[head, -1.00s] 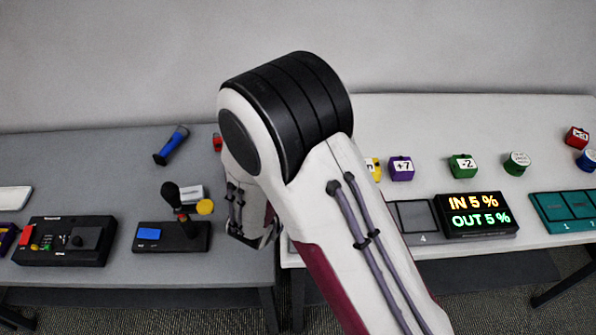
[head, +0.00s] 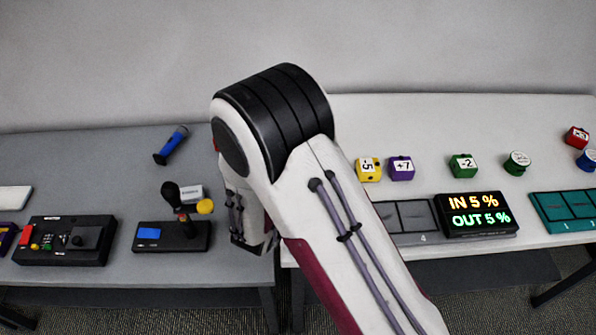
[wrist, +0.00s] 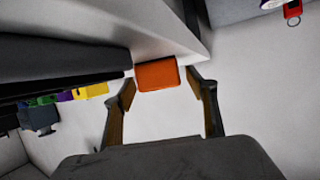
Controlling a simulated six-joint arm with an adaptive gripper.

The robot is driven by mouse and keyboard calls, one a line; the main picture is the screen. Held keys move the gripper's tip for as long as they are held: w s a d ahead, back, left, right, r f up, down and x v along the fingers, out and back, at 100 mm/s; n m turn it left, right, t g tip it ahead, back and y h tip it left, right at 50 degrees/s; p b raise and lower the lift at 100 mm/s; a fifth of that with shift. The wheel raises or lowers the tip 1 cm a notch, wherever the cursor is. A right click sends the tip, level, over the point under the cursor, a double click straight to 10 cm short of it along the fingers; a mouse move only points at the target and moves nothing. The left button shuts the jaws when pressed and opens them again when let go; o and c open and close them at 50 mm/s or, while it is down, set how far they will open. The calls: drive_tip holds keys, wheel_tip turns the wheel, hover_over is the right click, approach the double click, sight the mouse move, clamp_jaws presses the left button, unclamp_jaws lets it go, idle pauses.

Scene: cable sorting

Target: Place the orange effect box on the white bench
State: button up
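The orange effect box (wrist: 157,75) is between the fingertips of my gripper (wrist: 160,80) in the wrist view, one finger close along each side. My gripper looks shut on it. In the head view the box and the fingers are hidden behind my arm. The white bench (head: 450,118) is on the right in the head view. In the wrist view, which is turned over, its pale top (wrist: 140,30) lies by the box. I cannot tell whether the box touches it.
A yellow box (head: 368,170), purple box (head: 401,169) and green box (head: 463,166) stand on the white bench. A display (head: 474,215) and a teal tray (head: 566,211) are at its front. The grey bench (head: 90,165) on the left holds controllers.

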drive_tip(key=shift+r, duration=0.15)
drive_tip(key=shift+s+a+r, duration=0.25)
drive_tip(key=shift+s, duration=0.2)
drive_tip(key=shift+v, duration=5.45)
drive_tip(key=shift+w, duration=0.1)
wheel_tip(320, 180, up, 8)
drive_tip(key=w+a+g+y, duration=0.2)
drive_tip(key=w+a+y, duration=0.1)
drive_tip(key=y, duration=0.3)
drive_tip(key=s+d+r+n+g+y, duration=0.1)
drive_tip(key=s+d+r+n+y, duration=0.25)
drive_tip(key=r, duration=0.35)
drive_tip(key=s+d+r+g+h, duration=0.2)
drive_tip(key=s+d+g+h, duration=0.2)
drive_tip(key=s+d, duration=1.4)
drive_tip(key=s+n, duration=0.1)
drive_tip(key=s, duration=0.1)
drive_tip(key=shift+s+r, duration=0.35)
drive_tip(key=shift+r, duration=0.05)
